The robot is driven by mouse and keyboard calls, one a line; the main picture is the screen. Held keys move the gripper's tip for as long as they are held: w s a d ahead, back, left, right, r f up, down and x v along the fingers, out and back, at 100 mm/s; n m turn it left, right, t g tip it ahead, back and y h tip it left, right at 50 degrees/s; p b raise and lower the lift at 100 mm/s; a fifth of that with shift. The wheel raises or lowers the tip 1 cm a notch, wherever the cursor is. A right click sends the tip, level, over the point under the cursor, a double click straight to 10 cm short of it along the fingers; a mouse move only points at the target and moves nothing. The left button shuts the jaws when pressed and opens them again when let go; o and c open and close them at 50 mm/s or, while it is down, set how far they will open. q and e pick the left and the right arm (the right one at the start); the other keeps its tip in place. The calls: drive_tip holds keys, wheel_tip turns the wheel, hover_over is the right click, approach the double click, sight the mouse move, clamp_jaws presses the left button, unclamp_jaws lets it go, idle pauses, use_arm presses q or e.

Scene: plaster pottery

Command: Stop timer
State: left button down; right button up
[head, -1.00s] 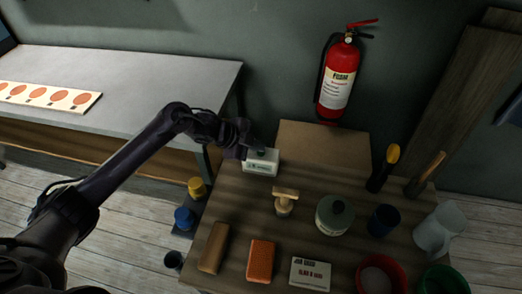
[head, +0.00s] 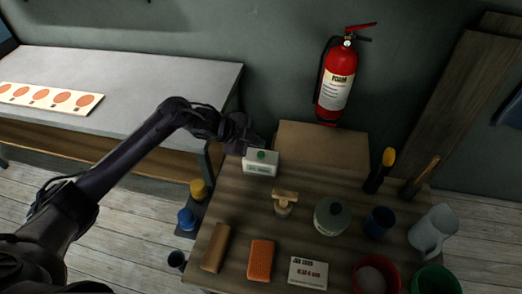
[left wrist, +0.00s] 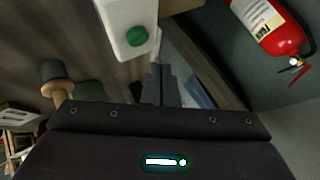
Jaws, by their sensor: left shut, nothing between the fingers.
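The timer is a small white box (head: 261,168) with a green button (head: 262,155) on its top. It stands at the back left corner of the wooden table. My left gripper (head: 245,146) is just behind and left of the timer, shut and empty, and it looks apart from the button. In the left wrist view the closed fingers (left wrist: 160,84) point past the timer (left wrist: 118,14), whose green button (left wrist: 137,36) is uncovered. My right gripper is not in view.
A wooden stamp-like tool (head: 284,203), a grey round jar (head: 332,216), an orange sponge (head: 261,260) and a dark blue cup (head: 380,222) stand on the table. A red extinguisher (head: 336,85) is behind. A grey bench (head: 150,80) is at left.

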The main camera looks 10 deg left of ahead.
sight(257, 155)
use_arm(q)
wheel_tip(257, 155, up, 3)
drive_tip(key=shift+r+p, duration=0.15)
drive_tip(key=shift+p, duration=0.85)
drive_tip(key=shift+s, duration=0.1)
